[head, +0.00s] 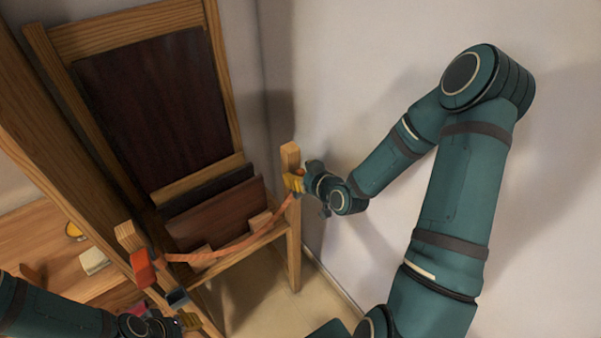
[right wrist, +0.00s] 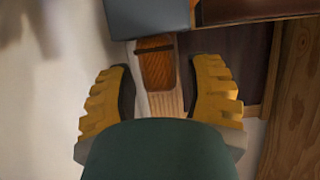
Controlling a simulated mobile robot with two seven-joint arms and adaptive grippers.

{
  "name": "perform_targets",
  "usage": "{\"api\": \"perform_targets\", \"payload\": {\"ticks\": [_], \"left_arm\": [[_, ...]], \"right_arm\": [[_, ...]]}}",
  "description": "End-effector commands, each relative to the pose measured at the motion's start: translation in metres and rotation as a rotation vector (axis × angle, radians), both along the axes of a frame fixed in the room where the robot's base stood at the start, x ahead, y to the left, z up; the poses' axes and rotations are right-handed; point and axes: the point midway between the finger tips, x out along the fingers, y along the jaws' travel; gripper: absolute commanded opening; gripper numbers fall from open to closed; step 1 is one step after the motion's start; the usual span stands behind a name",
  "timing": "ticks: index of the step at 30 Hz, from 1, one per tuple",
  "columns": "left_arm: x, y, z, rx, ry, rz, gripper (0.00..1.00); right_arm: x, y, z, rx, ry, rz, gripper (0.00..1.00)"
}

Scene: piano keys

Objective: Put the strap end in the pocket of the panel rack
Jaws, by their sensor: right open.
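The wooden panel rack (head: 292,262) stands against the wall with dark and brown panels in it. An orange strap (head: 230,245) hangs in a shallow curve across its front, from the left post to the right post. An orange piece (right wrist: 157,70) with a dark band, which looks like the strap end, lies against the pale wooden post in the right wrist view. My right gripper (head: 297,182) is at the right post, with open yellow fingers (right wrist: 163,95) on either side of that piece. My left gripper (head: 188,319) is low at the left; its jaws are unclear.
A red-orange block (head: 143,268) sits by the left post. A blue-grey block (right wrist: 147,15) is just beyond the right fingers. A wooden table (head: 40,240) with small items is at the left. The wall is close on the right.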

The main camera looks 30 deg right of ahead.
Motion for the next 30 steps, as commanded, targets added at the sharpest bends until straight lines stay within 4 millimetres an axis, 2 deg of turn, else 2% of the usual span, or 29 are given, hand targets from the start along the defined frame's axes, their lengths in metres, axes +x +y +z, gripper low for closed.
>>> {"api": "perform_targets", "payload": {"ticks": [5,15,23,26,29,30], "left_arm": [[0.002,0.000,0.005,0.000,-0.004,0.003,0.39],[0.002,0.000,0.006,0.001,-0.005,0.004,0.39],[0.003,0.000,0.007,0.002,-0.006,0.004,0.39],[0.003,0.000,0.007,0.002,-0.006,0.004,0.39],[0.003,0.000,0.007,0.002,-0.006,0.004,0.39],[0.003,0.000,0.007,0.002,-0.006,0.004,0.39]], "right_arm": [[-0.003,-0.001,0.005,0.000,0.000,-0.001,0.52],[-0.054,-0.005,0.025,-0.001,0.001,-0.002,0.52],[-0.069,-0.005,0.031,0.001,0.001,0.000,0.52],[-0.068,0.004,0.024,0.026,0.031,0.007,0.52],[-0.065,0.029,0.002,0.095,0.123,0.023,0.52],[-0.065,0.044,-0.010,0.130,0.181,0.031,0.52]]}}
